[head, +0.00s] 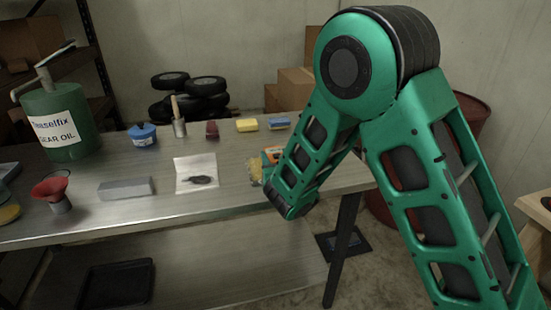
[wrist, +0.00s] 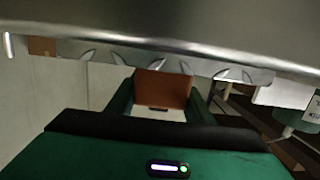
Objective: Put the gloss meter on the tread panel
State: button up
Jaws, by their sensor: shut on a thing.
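In the wrist view my gripper (wrist: 162,100) is shut on an orange-brown block with a dark slot, which looks like the gloss meter (wrist: 163,86). A grey metal strip with slanted raised marks, which looks like the tread panel (wrist: 125,54), crosses the picture just beyond the fingertips. I cannot tell whether the block touches it. In the head view my forearm hides the gripper. An orange item (head: 273,153) with a pale face shows beside the forearm; I cannot tell whether it is the held block.
The metal table (head: 95,221) bears a grey bar (head: 126,188), a white sheet with a dark patch (head: 196,166), a red funnel (head: 50,187), a blue pot (head: 142,134) and a yellow bristly thing (head: 255,172). A green oil drum (head: 62,125) stands at the left. Bare tabletop shows along the front.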

jog(key=o, duration=1.3)
jog(key=v, duration=1.2)
